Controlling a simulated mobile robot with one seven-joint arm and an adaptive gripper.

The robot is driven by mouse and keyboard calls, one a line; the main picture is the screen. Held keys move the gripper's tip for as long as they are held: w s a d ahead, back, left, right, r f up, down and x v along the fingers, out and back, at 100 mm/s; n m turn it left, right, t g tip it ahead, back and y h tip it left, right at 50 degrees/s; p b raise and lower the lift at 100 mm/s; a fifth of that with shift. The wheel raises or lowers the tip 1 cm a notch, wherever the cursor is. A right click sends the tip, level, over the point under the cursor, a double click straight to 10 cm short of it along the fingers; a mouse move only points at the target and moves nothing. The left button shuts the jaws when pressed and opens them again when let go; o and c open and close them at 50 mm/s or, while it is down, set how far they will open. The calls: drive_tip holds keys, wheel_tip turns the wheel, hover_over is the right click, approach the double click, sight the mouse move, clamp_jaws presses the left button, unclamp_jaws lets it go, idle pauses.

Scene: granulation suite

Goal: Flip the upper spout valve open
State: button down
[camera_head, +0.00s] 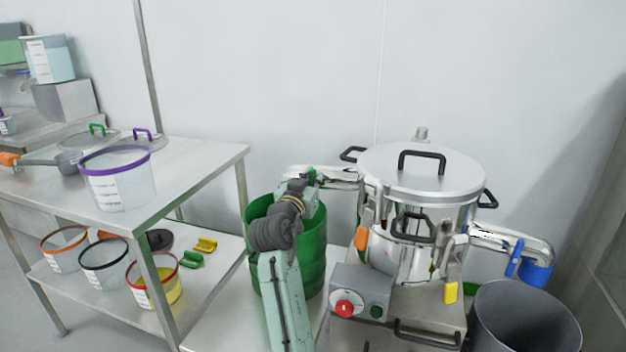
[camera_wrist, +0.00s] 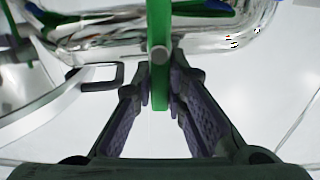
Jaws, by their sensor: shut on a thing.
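The steel sifter vessel (camera_head: 420,215) stands at the right with a lidded top. Its upper spout (camera_head: 325,174) points left, above a green bin. My gripper (camera_head: 306,188) is at this spout, with my arm hiding part of it in the head view. In the wrist view, my gripper (camera_wrist: 160,92) is shut on a green valve lever (camera_wrist: 160,75), one finger on each side. The lever looks upright in that view, crossing the shiny spout (camera_wrist: 95,35). The lower spout (camera_head: 500,240) at the right has a blue lever (camera_head: 514,259) and a blue end.
The green bin (camera_head: 312,262) stands below my gripper, and a grey bin (camera_head: 525,318) stands below the lower spout. A control box (camera_head: 360,292) with red and green buttons is in front. A steel shelf table (camera_head: 215,165) with tubs is at the left.

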drive_tip(key=n, duration=0.1)
drive_tip(key=n+p, duration=0.1)
drive_tip(key=shift+w+a+r+n, duration=0.1)
drive_tip(key=shift+a+n, duration=0.2)
drive_tip(key=shift+n, duration=0.1)
drive_tip(key=shift+w+a+f+n+p, duration=0.1)
drive_tip(key=shift+a+f+n+p, duration=0.3)
drive_tip(key=shift+n+p, duration=1.5)
drive_tip(key=shift+w+a+f+n+p, duration=0.2)
drive_tip(key=shift+f+n+p, duration=0.45)
drive_tip(key=shift+n, duration=2.4)
drive_tip(key=shift+w+a+f+n+p, duration=0.1)
drive_tip(key=shift+a+f+n+p, duration=0.25)
drive_tip(key=shift+n+p, duration=1.6)
drive_tip(key=shift+n+b, duration=0.45)
drive_tip(key=shift+n, duration=0.25)
drive_tip(key=c, duration=1.6)
unclamp_jaws()
drive_tip(key=shift+s, duration=0.1)
